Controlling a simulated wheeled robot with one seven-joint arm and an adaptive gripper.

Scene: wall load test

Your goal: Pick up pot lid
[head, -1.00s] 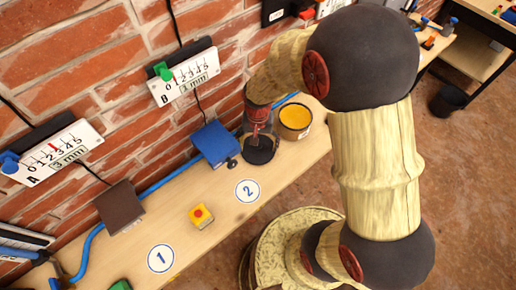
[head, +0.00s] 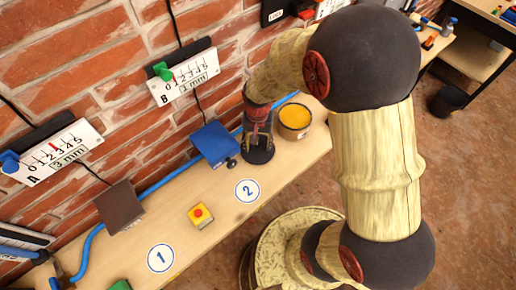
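The pot lid seems to be the dark round disc (head: 261,158) lying on the bench beside a pot (head: 295,133) with a yellow top or inside. My gripper (head: 258,146) points down directly over the disc, with its fingertips low at the disc's middle. The fingers cover the spot where a small knob showed earlier. I cannot tell whether they touch or grip it, and the gap between them is too small to judge. The disc appears to rest on the bench.
A blue block (head: 214,143) with a dark knob stands just left of the disc. A yellow box with a red button (head: 201,215) and a brown plate (head: 119,207) are further left. A blue pipe (head: 165,181) runs along the brick wall. The bench front near label 2 (head: 247,191) is clear.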

